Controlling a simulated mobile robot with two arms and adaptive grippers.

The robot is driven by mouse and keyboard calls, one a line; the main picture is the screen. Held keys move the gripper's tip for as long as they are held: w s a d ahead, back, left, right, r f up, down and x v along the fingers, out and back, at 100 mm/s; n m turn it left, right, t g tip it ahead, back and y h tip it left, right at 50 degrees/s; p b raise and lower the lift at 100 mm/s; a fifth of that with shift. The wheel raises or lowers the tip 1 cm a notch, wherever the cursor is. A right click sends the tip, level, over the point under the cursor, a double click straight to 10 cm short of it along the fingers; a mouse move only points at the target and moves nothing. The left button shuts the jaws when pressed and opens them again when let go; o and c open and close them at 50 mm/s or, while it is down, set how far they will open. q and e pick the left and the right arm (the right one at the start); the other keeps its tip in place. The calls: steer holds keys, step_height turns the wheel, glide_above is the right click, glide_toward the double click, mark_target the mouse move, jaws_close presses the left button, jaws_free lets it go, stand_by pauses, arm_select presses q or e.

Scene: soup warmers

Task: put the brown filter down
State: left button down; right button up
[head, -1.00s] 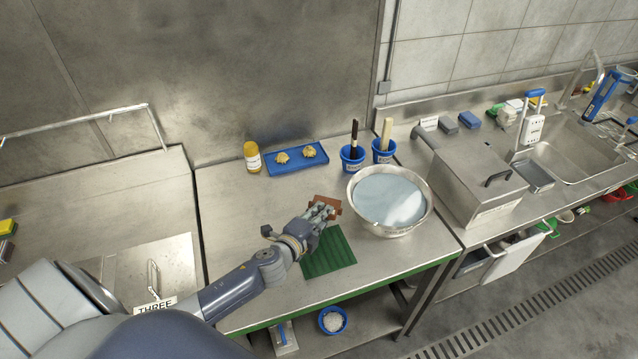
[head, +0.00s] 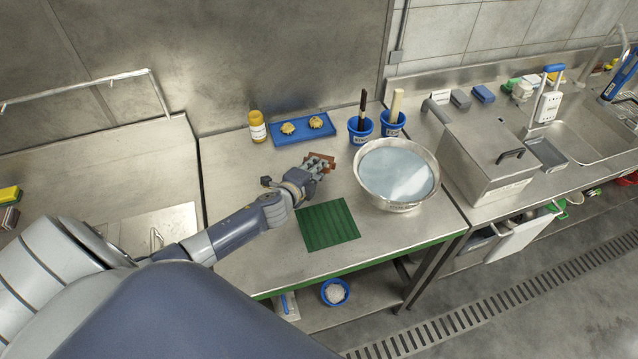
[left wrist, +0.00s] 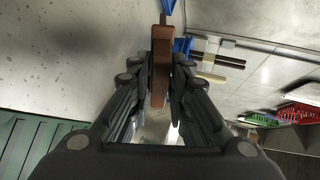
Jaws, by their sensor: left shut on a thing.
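The brown filter (left wrist: 160,75) is a thin, flat brown piece, seen edge-on between the fingers in the left wrist view. My left gripper (left wrist: 162,92) is shut on it. In the head view my left gripper (head: 318,169) is over the steel table, behind the green mat and left of the steel bowl. The filter (head: 322,158) shows there partly, its rest hidden by the fingers. I cannot tell whether it touches the table. The green ribbed mat (head: 328,224) lies flat and bare. My right gripper is out of view.
A steel bowl (head: 432,160) of pale liquid stands right of the gripper. Behind are a blue tray (head: 303,130) with two yellowish lumps, a yellow bottle (head: 257,127) and two blue cups (head: 361,131) with handles. The table's front is clear.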

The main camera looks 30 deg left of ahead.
arm_select(q)
step_height(320, 180, down, 4)
steer(key=b, duration=0.2)
steer(key=shift+r+b, duration=0.15)
steer(key=shift+b, duration=0.2)
steer(key=shift+f+b, duration=0.35)
steer(key=shift+f, duration=0.05)
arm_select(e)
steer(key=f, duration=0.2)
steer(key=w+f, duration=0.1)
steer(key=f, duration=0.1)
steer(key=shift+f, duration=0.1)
arm_select(q)
steer(key=c, duration=1.7)
jaws_free()
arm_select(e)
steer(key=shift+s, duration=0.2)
arm_select(q)
steer(key=shift+o, duration=0.2)
steer(key=p+v, duration=0.3)
steer(key=v, duration=0.4)
steer(key=shift+s+r, duration=0.1)
steer(key=shift+s, duration=0.05)
steer(key=shift+s+r, duration=0.15)
steer(key=shift+s, duration=0.2)
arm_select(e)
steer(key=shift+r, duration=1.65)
